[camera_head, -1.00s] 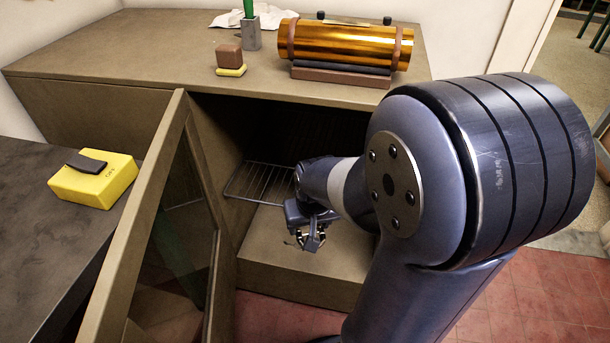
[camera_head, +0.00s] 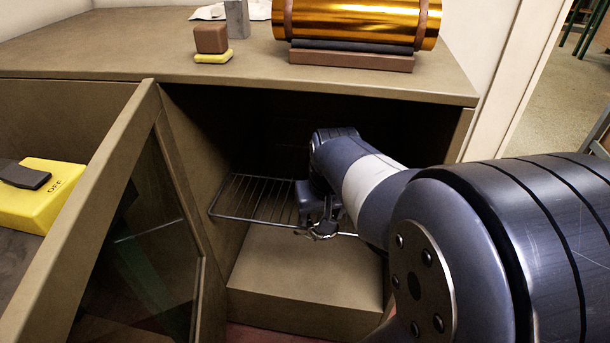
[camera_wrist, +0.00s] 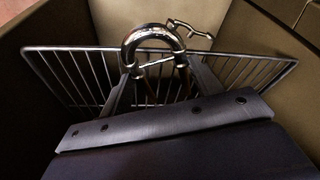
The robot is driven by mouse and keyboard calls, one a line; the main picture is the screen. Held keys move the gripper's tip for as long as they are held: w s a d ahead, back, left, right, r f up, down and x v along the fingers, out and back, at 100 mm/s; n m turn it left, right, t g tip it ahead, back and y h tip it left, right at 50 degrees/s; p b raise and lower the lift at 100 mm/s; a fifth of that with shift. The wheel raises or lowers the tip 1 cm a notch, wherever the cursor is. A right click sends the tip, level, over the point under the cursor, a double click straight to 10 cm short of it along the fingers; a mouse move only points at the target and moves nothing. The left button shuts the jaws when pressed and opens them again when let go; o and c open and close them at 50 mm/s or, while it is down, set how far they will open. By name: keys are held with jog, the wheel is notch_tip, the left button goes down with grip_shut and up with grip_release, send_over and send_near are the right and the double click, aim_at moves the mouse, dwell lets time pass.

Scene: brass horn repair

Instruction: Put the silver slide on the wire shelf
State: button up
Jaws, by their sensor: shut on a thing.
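The silver slide (camera_wrist: 153,40) is a shiny curved tube with a small brace, held between the fingers of my gripper (camera_wrist: 155,72) in the wrist view. In the head view my gripper (camera_head: 322,230) is inside the open cabinet, at the front edge of the wire shelf, and the slide shows only as a small bright bit there. The wire shelf (camera_head: 250,198) is a rack of thin metal rods. In the wrist view the shelf (camera_wrist: 75,72) lies behind the slide. I cannot tell whether the slide touches it. My arm hides the shelf's right part.
The cabinet's glazed door (camera_head: 150,230) stands open at the left. A solid brown block (camera_head: 305,275) fills the cabinet's lower part. On top are a gold cylinder (camera_head: 355,18) in a cradle and a brown block (camera_head: 211,39) on a yellow one. A yellow OFF box (camera_head: 45,195) is far left.

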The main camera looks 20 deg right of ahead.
jog(key=w+d, duration=0.1)
jog(key=w, duration=0.1)
jog(key=w+d+b, duration=0.1)
jog(key=w+d, duration=0.1)
jog(key=w, duration=0.1)
jog(key=w+d, duration=0.2)
jog(key=shift+w, duration=0.3)
jog(key=shift+s+b+x, duration=0.2)
jog(key=shift+b+x, duration=0.3)
jog(key=shift+x, duration=0.35)
jog(key=shift+s+b+x, duration=0.15)
jog(key=shift+b+x, duration=0.35)
jog(key=shift+x, duration=0.35)
jog(key=shift+f, duration=0.2)
jog(key=o, duration=1.1)
jog(key=p+v, duration=0.1)
jog(key=v, duration=0.2)
jog(key=shift+r, duration=0.15)
jog(key=shift+s+a+p, duration=0.4)
jog(key=shift+s, duration=1.55)
jog(key=shift+s+a+p, duration=0.4)
jog(key=shift+s, duration=1.6)
jog(key=shift+s+a+p, duration=0.4)
jog(key=shift+s, duration=1.55)
